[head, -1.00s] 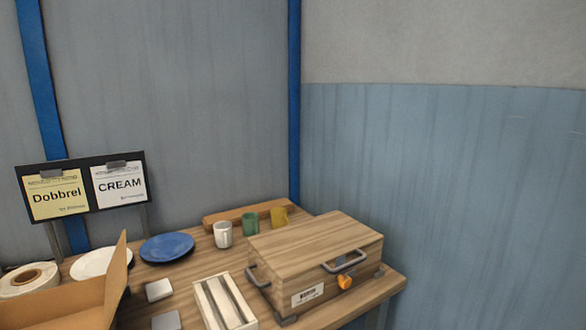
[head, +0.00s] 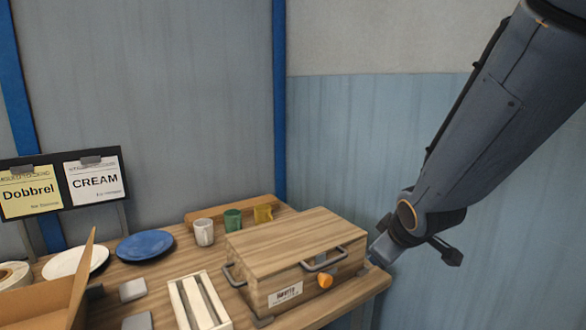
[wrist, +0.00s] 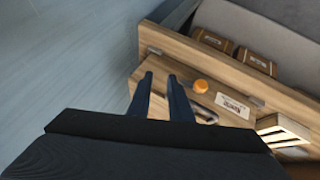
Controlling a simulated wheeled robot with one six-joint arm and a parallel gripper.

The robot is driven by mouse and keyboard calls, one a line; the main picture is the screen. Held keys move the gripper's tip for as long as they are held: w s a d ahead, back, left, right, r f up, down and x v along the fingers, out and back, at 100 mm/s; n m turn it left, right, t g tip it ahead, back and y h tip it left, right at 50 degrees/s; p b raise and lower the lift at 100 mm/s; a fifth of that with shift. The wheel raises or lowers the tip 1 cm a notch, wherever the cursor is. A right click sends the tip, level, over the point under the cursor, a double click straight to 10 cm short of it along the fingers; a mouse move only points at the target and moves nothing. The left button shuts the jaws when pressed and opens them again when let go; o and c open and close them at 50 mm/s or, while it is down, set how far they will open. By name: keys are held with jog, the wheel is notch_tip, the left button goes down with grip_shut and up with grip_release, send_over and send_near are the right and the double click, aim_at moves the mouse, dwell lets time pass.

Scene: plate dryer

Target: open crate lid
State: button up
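A wooden crate (head: 262,272) with a flat wooden lid (head: 297,235) stands at the right end of the table. The lid lies flat and shut. A grey handle (head: 324,260) is on the front, with an orange knob (head: 325,281) below it and a white label (head: 286,294) beside it. Another grey handle is on the left side. In the wrist view, the knob (wrist: 201,86) and front handle (wrist: 205,115) lie right of my fingers. My gripper (head: 416,253) is right of the crate, apart from it. Its two fingers (wrist: 160,76) are spread and empty.
Left of the crate are a slatted rack (head: 200,305), mugs (head: 204,232), a blue plate (head: 144,246) and an open cardboard box (head: 45,307). In the wrist view, brown labelled boxes (wrist: 215,41) show beyond the table edge (wrist: 170,44). A blue wall (head: 350,150) stands behind on the right.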

jog(key=w+a+r+n+t+y+b, duration=0.1)
jog(key=w+a+r+n+t+y, duration=0.2)
jog(key=w+a+r+n+y, duration=0.35)
jog(key=w+a+r+n+t+y+b, duration=0.2)
jog(key=w+a+r+n+t+y, duration=0.1)
jog(key=a+r+n, duration=0.65)
jog(key=d+p+x, duration=0.1)
jog(key=p+x, duration=0.1)
jog(key=x, duration=0.4)
jog(key=shift+w+a+r, duration=0.25)
jog(key=shift+w+r, duration=0.3)
jog(key=shift+w, duration=0.15)
grip_shut()
grip_release()
